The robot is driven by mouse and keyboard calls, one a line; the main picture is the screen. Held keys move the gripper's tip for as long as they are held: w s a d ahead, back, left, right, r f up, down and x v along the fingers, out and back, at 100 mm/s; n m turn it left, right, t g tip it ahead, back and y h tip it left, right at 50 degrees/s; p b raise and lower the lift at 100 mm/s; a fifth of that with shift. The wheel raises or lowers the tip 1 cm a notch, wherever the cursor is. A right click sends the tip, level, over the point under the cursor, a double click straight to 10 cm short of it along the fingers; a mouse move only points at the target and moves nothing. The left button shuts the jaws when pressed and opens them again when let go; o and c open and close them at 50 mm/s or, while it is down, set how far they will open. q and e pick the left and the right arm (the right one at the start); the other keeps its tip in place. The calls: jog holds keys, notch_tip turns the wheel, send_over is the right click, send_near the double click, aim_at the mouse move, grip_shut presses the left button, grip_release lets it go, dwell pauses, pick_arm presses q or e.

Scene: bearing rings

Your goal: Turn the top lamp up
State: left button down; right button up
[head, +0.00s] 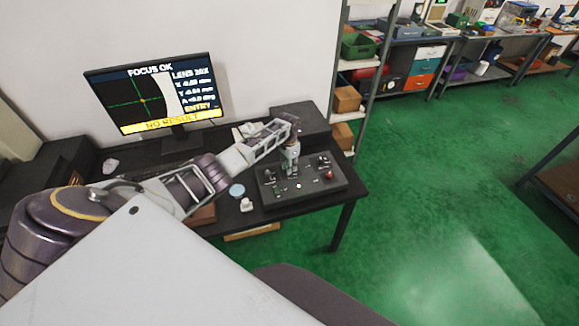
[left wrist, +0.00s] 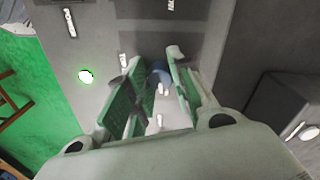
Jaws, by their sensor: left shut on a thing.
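The dark control panel (head: 325,189) stands on the black desk, and its grey face (left wrist: 85,35) fills the middle of the left wrist view. My left gripper (head: 290,172) points down onto the panel. In the left wrist view its green-padded fingers (left wrist: 158,92) are closed about a small blue-grey knob (left wrist: 161,76), which the fingers partly hide. The printing near the knob is too small to read surely. A glowing green button (left wrist: 85,76) lies left of the fingers; it also shows in the head view (head: 299,186). My right gripper is out of view.
A red button (head: 328,175) rises at the panel's right. The monitor (head: 150,97) behind reads FOCUS OK and NO RESULT. A pale blue disc (head: 237,190) and a small white item (head: 246,204) lie left of the panel. Green floor is clear to the right.

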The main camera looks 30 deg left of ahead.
pick_arm(q)
jog(key=shift+m, duration=2.1)
jog(key=c, duration=1.2)
grip_release()
jog(key=shift+r, duration=0.1)
notch_tip(320, 180, up, 12)
jog(key=shift+w+a, duration=0.15)
jog(key=shift+a, duration=0.05)
